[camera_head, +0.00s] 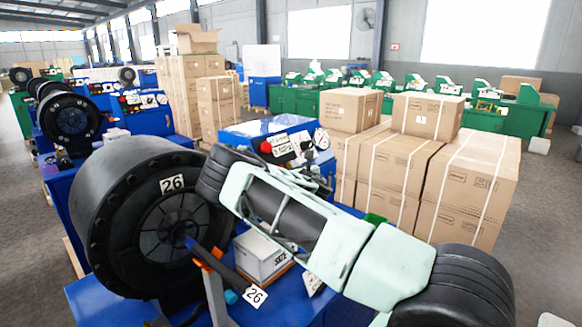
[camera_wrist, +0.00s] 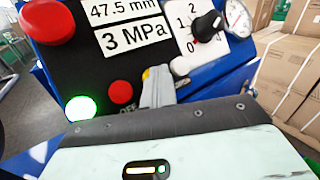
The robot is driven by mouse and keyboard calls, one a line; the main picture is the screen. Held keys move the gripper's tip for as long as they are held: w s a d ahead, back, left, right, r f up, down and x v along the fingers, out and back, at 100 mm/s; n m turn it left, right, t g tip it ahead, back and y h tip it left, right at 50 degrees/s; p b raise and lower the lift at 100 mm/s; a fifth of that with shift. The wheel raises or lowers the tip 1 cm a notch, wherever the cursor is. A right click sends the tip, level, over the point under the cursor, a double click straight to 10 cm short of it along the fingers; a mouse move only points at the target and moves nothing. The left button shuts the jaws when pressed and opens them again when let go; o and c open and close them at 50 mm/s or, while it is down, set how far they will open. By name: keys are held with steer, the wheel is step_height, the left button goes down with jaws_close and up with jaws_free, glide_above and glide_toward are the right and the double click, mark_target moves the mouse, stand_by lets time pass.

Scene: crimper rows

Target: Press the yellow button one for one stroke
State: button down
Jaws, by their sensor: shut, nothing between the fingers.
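The blue crimper's black control panel (camera_wrist: 75,75) fills the upper left of the wrist view; it also shows in the head view (camera_head: 285,146). My gripper (camera_wrist: 158,80) is shut and empty, with its grey fingertips in front of the panel. A small yellow patch (camera_wrist: 146,73), apparently the yellow button, shows at the left edge of the fingertips. They hide most of it, and I cannot tell whether they touch it. To its left are a small red button (camera_wrist: 121,92) and a lit green button (camera_wrist: 81,108). In the head view my arm hides the gripper.
A large red button (camera_wrist: 47,20) sits at the panel's upper left. A dial with a black knob (camera_wrist: 207,25) and a gauge (camera_wrist: 238,17) lie to the right. Stacked cartons (camera_head: 399,165) stand right of the machine. The black crimper head numbered 26 (camera_head: 125,200) is at left.

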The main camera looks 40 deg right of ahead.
steer(key=shift+s+r, duration=0.45)
steer(key=shift+s, duration=0.25)
steer(key=s+r, duration=0.1)
steer(key=s+r+p, duration=0.1)
steer(key=s, duration=0.2)
steer(key=shift+s+d+r, duration=0.1)
steer(key=shift+d+r, duration=0.1)
steer(key=shift+r, duration=0.2)
stand_by(2.8)
